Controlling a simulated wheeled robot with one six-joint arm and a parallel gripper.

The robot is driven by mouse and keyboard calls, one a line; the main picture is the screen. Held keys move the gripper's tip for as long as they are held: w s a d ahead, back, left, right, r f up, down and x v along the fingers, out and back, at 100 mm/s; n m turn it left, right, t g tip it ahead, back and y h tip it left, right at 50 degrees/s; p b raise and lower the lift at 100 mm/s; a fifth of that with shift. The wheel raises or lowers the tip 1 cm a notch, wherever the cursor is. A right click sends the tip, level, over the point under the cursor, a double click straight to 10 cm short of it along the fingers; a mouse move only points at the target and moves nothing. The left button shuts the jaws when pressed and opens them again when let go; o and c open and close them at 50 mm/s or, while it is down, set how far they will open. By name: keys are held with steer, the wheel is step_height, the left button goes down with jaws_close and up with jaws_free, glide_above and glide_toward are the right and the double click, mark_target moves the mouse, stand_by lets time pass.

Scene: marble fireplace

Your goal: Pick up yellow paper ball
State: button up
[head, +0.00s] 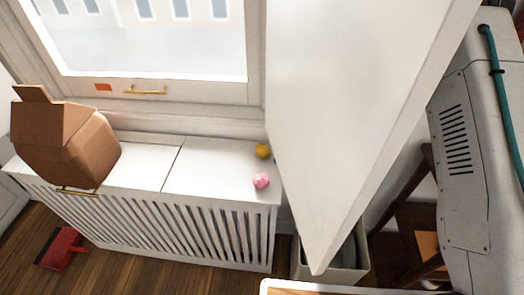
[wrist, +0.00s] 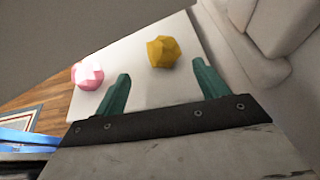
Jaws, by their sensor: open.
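The yellow paper ball (head: 262,151) sits on the white slatted cabinet top (head: 215,168) under the window, near its right end. In the wrist view the yellow ball (wrist: 162,52) lies ahead of my gripper (wrist: 158,85), a little beyond the line between the two green fingertips. My gripper is open, with nothing between its fingers. A pink paper ball (head: 261,181) sits on the same top, nearer the front edge. In the wrist view the pink ball (wrist: 88,75) is left of the left finger. My gripper does not show in the head view.
A brown cardboard box (head: 65,140) stands on the cabinet's left end. A large white panel (head: 350,110) hangs just right of the balls and hides part of the top. A small dark green thing shows by the panel edge. A red dustpan (head: 60,248) lies on the floor.

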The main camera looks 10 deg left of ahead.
mark_target(264, 149)
steer(key=x, duration=0.4)
steer(key=r+x, duration=0.1)
steer(key=x, duration=0.1)
steer(key=shift+w+a+f, duration=0.2)
steer(key=shift+a, duration=0.3)
steer(key=c, duration=1)
